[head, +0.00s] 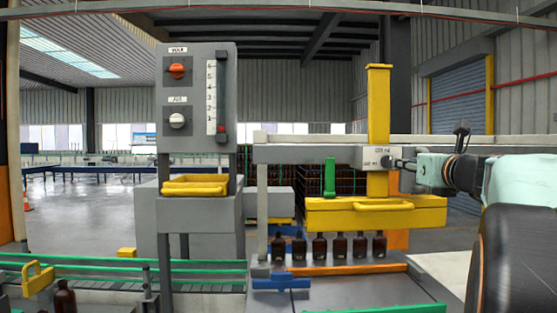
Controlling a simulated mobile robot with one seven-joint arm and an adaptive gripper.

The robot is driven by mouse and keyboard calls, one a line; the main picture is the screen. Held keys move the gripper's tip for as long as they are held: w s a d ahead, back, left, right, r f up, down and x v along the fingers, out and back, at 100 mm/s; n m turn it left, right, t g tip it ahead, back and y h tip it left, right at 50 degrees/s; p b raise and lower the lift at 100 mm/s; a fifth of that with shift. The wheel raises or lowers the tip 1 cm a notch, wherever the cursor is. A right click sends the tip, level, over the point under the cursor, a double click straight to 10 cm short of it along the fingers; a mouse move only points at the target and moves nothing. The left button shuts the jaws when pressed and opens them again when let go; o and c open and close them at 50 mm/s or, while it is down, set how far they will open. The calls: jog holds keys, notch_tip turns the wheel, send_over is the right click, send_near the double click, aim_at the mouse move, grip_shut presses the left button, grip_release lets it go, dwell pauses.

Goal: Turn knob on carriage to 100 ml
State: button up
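The yellow carriage (376,214) spans the right middle of the head view, with a yellow post above it and a handle on its front. A grey plate (375,158) with small labels, too small to read, sits on the post. The dark knob (386,162) is at the plate's right edge and partly hidden. My gripper (398,163) reaches in from the right, its tip at the knob. I cannot tell whether its fingers touch or close around the knob. The knob's setting does not show clearly.
Several amber bottles (339,246) stand in a row below the carriage, behind an orange rail (350,269). A grey control panel (196,98) with an orange knob (177,70), a white knob (177,121) and a slider scale stands left. A green block (330,178) rises from the carriage.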

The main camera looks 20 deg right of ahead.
aim_at(390, 161)
jog(key=p+x, duration=0.1)
jog(key=x, duration=0.7)
jog(key=shift+w, duration=0.35)
grip_shut()
